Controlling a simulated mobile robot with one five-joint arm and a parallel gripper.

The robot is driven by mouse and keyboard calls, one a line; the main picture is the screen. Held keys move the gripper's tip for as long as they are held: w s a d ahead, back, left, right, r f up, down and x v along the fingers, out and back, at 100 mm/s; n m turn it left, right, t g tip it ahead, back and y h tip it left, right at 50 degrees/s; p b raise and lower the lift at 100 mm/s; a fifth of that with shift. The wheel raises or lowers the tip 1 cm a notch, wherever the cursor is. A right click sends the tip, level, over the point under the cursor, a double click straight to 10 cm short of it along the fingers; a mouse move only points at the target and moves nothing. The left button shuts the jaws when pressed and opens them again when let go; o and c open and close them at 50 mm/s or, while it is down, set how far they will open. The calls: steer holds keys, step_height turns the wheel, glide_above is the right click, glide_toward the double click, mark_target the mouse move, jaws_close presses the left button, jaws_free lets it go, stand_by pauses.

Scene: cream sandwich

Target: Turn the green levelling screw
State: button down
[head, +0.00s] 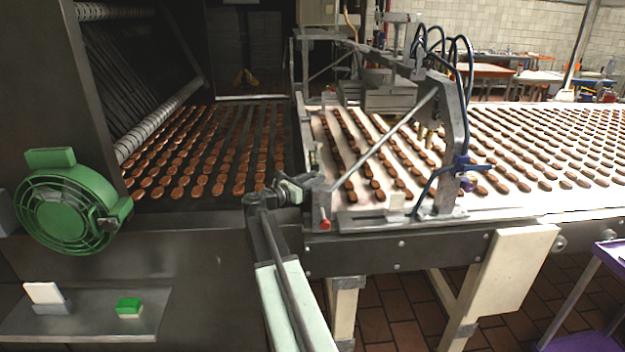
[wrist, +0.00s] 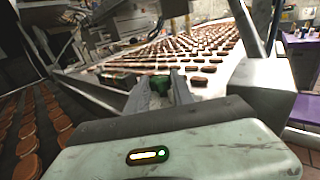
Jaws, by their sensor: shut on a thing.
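The green levelling screw (wrist: 159,85) shows in the wrist view as a small green head between the two grey fingers of my gripper (wrist: 160,92). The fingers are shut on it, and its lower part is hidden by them. In the head view my gripper (head: 290,189) is at the near left corner of the conveyor frame, beside the grey bracket. The screw cannot be made out there, as my gripper covers that spot.
A red knob (head: 325,225) sits just right of my gripper on the frame. A slanted metal bar (head: 385,137) and blue hoses (head: 465,80) rise behind. Rows of biscuits (head: 545,150) cover the belts. A green fan (head: 67,213) is on the left housing.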

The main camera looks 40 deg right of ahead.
steer(key=c, duration=1.1)
jaws_free()
steer(key=shift+w, duration=0.1)
steer(key=a, duration=0.8)
steer(key=shift+w, duration=0.1)
